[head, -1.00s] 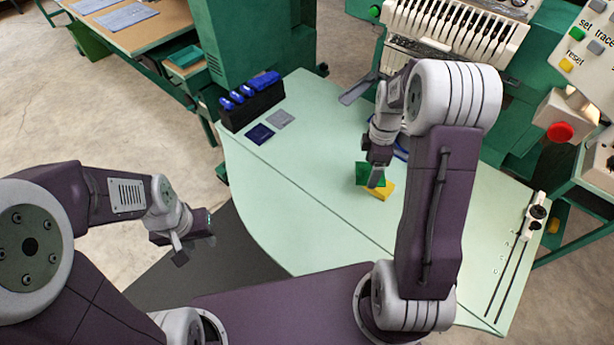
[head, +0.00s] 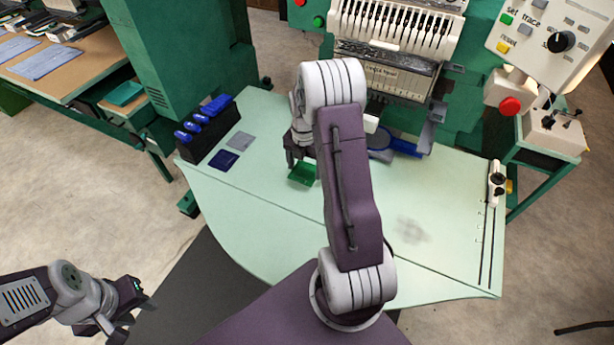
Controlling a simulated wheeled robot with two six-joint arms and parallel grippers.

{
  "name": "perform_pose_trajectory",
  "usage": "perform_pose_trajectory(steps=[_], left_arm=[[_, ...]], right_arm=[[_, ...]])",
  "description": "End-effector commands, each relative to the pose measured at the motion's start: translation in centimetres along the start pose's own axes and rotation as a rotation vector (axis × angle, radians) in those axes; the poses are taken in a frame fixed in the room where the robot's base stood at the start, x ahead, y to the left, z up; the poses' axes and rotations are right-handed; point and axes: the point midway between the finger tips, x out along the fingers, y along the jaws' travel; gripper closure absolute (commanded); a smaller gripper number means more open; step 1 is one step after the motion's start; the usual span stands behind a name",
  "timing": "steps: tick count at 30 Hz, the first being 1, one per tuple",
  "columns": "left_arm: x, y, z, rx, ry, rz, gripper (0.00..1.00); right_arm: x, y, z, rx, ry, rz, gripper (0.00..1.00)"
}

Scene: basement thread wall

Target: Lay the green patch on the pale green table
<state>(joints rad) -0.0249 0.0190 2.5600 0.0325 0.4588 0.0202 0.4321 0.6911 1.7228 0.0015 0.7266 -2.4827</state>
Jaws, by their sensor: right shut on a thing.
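The green patch (head: 303,174) is at my right gripper's (head: 298,163) fingertips, over the back left part of the pale green table (head: 262,235). My right gripper is shut on it. Whether the patch touches the table is hard to tell. My left gripper (head: 132,308) is off the table at the lower left, empty, with its fingers apart.
A dark blue patch (head: 223,160) and a grey patch (head: 240,141) lie left of my right gripper, beside a black rack (head: 207,133) with blue items. A machine (head: 395,50) with a blue hoop (head: 402,147) stands behind. The table's front left is clear.

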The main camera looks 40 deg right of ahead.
Motion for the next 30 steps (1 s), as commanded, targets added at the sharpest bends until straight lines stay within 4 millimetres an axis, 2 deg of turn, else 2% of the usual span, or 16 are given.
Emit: perform_pose_trajectory(steps=[2,9,20,21,23,30], left_arm=[[0.0,0.0,0.0,0.0,0.0,0.0,0.64],[0.5,0.0,0.1,0.0,0.0,0.0,0.64],[0.7,0.0,0.1,0.0,0.0,0.0,0.64],[0.6,0.0,0.1,0.0,0.0,0.0,0.64],[0.6,0.0,0.1,0.0,0.0,0.0,0.64],[0.6,0.0,0.1,0.0,0.0,0.0,0.64]], right_arm=[[0.3,0.0,0.0,0.0,0.0,0.0,0.67],[3.8,0.0,-0.1,0.001,0.001,-0.001,0.67],[4.2,0.0,0.0,0.001,0.0,0.0,0.67],[4.2,0.0,0.0,0.001,-0.001,0.001,0.19],[4.1,0.0,0.0,0.001,-0.001,0.001,0.02],[4.1,0.0,0.0,0.001,-0.001,0.0,0.02]])
